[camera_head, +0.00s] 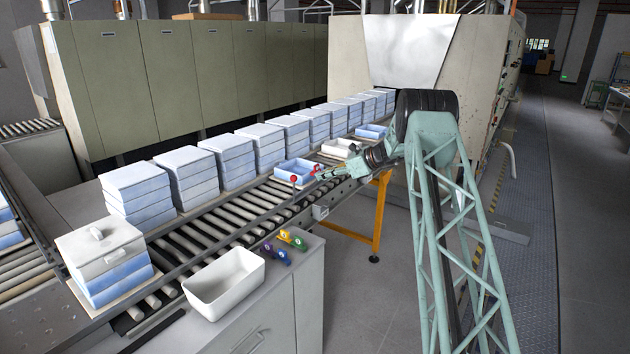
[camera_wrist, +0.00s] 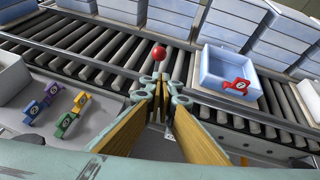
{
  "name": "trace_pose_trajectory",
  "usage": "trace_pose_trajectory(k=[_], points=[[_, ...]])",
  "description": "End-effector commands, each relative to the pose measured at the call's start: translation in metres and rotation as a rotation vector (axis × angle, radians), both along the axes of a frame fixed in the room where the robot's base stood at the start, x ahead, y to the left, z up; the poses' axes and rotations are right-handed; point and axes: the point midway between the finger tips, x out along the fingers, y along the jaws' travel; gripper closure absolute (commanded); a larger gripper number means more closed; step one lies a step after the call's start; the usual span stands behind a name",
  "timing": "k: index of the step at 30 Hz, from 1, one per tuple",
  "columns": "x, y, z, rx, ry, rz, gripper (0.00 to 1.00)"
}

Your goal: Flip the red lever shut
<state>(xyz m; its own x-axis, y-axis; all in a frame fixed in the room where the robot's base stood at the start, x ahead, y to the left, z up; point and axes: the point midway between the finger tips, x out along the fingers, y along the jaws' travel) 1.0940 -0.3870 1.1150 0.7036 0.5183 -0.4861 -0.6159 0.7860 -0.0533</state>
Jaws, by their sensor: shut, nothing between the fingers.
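The red lever's round knob (camera_wrist: 158,52) shows in the wrist view just beyond my fingertips, over the conveyor rollers. In the head view the red knob (camera_head: 293,179) stands up on a short stem at the near edge of the conveyor. My gripper (camera_wrist: 161,82) is shut and empty, its fingertips pointing at the knob. The lever's stem and base are mostly hidden behind the fingers in the wrist view. I cannot tell whether the fingertips touch the lever. In the head view my arm reaches in from the right.
A blue tray (camera_wrist: 205,72) holding a red numbered piece (camera_wrist: 237,87) sits on the conveyor right of the lever. Several coloured numbered pieces (camera_wrist: 64,125) lie on the cabinet beside a white bin (camera_head: 226,300). Stacked blue-and-white boxes (camera_head: 193,178) line the conveyor's far side.

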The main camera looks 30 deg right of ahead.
Motion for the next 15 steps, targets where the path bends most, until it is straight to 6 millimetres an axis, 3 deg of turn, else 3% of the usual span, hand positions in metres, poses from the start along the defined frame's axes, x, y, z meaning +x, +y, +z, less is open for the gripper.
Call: trace_pose_trajectory(k=[6, 15], points=[[-0.015, -0.012, 0.013, -0.001, -0.001, 0.0, 1.0], [-0.022, -0.016, 0.018, 0.0, 0.0, 0.001, 1.0]])
